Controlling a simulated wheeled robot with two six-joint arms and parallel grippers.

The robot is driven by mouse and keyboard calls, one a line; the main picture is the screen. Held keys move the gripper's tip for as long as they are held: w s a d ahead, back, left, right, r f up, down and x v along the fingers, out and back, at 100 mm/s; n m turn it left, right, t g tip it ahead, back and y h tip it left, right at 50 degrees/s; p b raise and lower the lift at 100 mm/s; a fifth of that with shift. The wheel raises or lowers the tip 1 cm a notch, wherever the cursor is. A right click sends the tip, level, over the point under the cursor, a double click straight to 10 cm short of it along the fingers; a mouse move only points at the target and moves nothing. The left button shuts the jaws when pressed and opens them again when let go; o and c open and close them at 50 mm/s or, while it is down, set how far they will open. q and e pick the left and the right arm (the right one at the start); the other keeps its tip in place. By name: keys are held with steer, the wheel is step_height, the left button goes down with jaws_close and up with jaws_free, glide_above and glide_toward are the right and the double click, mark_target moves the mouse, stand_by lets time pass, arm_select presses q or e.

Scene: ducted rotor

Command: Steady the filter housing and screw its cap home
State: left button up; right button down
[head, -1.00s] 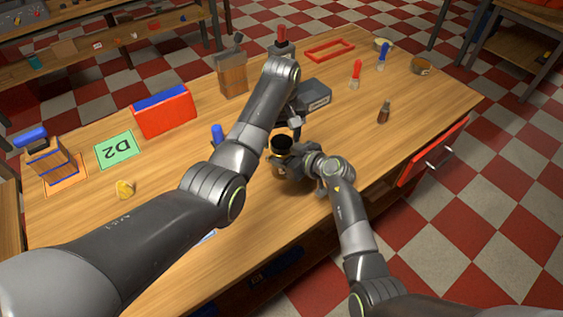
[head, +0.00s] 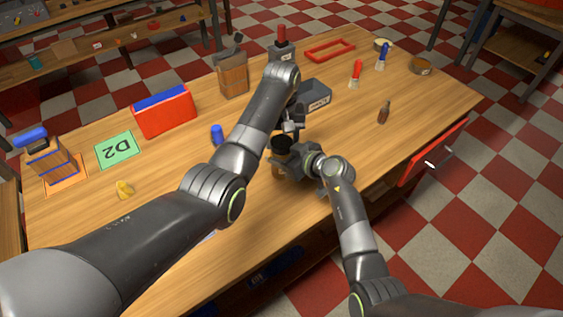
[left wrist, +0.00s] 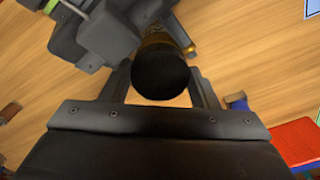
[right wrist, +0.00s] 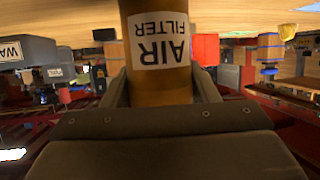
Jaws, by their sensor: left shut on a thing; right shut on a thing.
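The filter housing (right wrist: 158,85) is an amber cylinder with a white "AIR FILTER" label, upside down in the right wrist view. My right gripper (right wrist: 160,92) is shut around its side; in the head view this gripper (head: 290,162) is low over the table. The black round cap (left wrist: 160,75) is between the fingers of my left gripper (left wrist: 160,90), which is shut on it. The cap also shows in the head view (head: 282,143), at the top of the housing. Amber shows just behind the cap in the left wrist view. Whether the threads are fully seated is hidden.
A grey labelled bin (head: 314,98) stands just behind the grippers. A small brown bottle (head: 384,112) stands to the right, and a blue object (head: 217,134) to the left. A red-and-blue box (head: 165,112) and green D2 card (head: 117,151) are farther left. The table's front right is clear.

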arm_select(q)
steer(key=o, duration=1.2)
steer(key=shift+c, duration=0.2)
step_height(320, 180, up, 8)
steer(key=shift+f, duration=0.15)
steer(key=shift+a, duration=0.1)
arm_select(e)
steer(key=shift+c, duration=2.2)
jaws_free()
